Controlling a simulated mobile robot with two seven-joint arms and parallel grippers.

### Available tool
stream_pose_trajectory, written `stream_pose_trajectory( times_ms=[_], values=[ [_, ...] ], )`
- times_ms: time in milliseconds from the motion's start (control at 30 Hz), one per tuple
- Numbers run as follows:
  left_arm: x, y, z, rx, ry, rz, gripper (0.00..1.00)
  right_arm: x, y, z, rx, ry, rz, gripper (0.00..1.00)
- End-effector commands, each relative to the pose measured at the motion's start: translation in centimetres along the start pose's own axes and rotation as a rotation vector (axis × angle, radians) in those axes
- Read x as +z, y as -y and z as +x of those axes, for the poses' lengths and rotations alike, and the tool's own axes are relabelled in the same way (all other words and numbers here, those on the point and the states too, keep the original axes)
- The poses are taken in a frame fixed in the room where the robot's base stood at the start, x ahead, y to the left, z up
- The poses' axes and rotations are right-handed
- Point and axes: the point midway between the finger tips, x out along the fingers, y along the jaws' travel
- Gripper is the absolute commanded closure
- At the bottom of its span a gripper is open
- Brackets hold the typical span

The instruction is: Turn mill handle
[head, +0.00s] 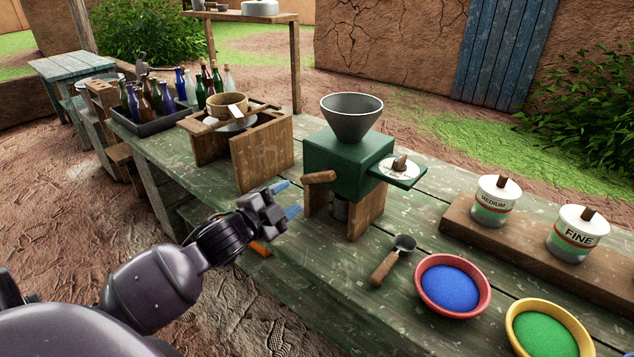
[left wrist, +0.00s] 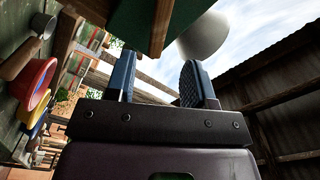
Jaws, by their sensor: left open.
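The green mill (head: 347,162) with a grey metal hopper (head: 352,118) stands on wooden legs on the green table. Its wooden handle (head: 320,177) sticks out from the mill's side toward the left. My left gripper (head: 286,201) is open and empty, just left of and slightly below the handle, apart from it in the head view. In the left wrist view the open blue fingers (left wrist: 158,84) point up toward the green mill body (left wrist: 138,20), and a wooden piece (left wrist: 161,25) shows between and beyond them; I cannot tell whether it is the handle. My right gripper is out of view.
A scoop (head: 393,262) lies in front of the mill, with a red bowl of blue powder (head: 483,306) and a yellow bowl of green powder (head: 511,325) to the right. Jars labelled MEDIUM (head: 493,202) and FINE (head: 577,235) stand behind. A wooden box (head: 263,158) and bottles (head: 165,95) are left.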

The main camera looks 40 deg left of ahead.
Motion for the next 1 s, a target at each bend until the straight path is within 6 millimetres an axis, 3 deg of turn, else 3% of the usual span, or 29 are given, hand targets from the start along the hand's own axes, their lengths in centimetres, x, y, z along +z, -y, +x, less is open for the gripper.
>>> stream_pose_trajectory(
  times_ms=[700,1000],
  values=[
    [0.1,-0.1,9.1,0.001,0.001,0.004,0.51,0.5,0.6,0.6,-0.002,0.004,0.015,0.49],
    [0.0,-0.1,10.6,0.001,0.001,0.004,0.51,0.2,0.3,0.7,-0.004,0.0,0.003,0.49]
  ],
)
